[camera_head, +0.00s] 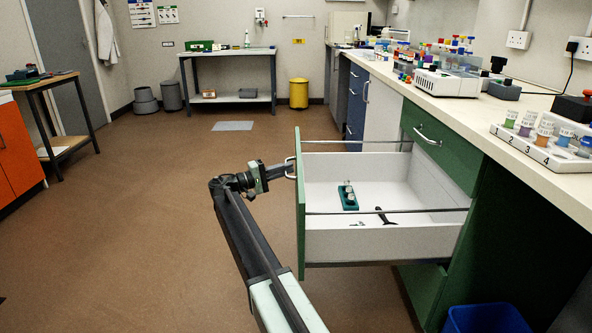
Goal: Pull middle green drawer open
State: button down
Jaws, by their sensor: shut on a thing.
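The middle green drawer (301,205) stands pulled well out of the bench cabinet on the right. Its green front faces left and its white inside shows. A small green rack with pale vials (348,196) and a dark tool (385,216) lie in it. My gripper (283,170) is at the handle (290,168) on the drawer front, shut on it. The fingertips are small and partly hidden against the handle. My arm reaches up from the bottom middle of the view.
The upper green drawer (440,150) is shut above. A blue bin (487,319) stands on the floor below right. The bench top (480,110) carries racks and devices. The brown floor left of the drawer is clear, with a grey mat (232,126) farther back.

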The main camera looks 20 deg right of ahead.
jog(key=shift+a+f, duration=0.1)
jog(key=shift+a, duration=0.15)
jog(key=c, duration=1.5)
grip_release()
jog(key=a, duration=0.7)
jog(key=shift+a+f+b, duration=0.3)
jog(key=shift+f+b, duration=0.1)
